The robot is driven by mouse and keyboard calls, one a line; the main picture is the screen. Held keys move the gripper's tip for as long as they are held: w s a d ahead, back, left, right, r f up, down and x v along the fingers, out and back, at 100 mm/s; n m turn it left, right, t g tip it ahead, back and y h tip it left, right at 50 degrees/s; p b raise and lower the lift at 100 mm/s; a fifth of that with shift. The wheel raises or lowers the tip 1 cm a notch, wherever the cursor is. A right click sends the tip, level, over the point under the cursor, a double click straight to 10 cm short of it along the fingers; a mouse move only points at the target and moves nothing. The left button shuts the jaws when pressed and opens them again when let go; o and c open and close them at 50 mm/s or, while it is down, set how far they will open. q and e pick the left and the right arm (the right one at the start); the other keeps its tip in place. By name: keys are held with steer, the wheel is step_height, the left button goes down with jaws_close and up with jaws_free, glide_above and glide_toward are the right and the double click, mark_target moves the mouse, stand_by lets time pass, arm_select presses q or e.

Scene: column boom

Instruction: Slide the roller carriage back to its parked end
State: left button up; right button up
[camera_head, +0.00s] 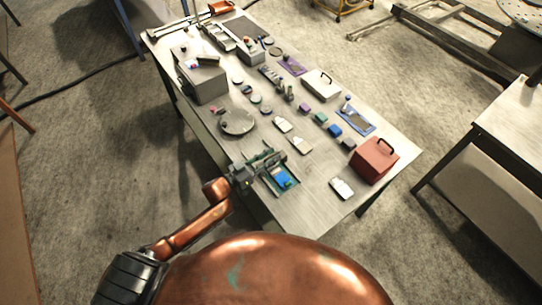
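A small roller device (261,161) with a grey-green bar and a framed bed stands at the near left edge of the table. A blue piece (284,179) lies in its bed. The bar, which looks like the roller carriage, is across the far end of the bed. My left gripper (244,176) is dark and is at the device's left side, overlapping it in the picture. Its fingers are too small and blended with the device to tell whether they are open or touching it. My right gripper is not in view.
The table (317,208) has clear room at its near end. A white tag-like item (341,188) and a red box (373,160) stand to the right. A round grey plate (237,121) is behind the device, with white bottle-like items (282,125) nearby. A grey box (203,84) stands farther back.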

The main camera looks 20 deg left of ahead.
arm_select(q)
jaws_close()
stand_by(0.7)
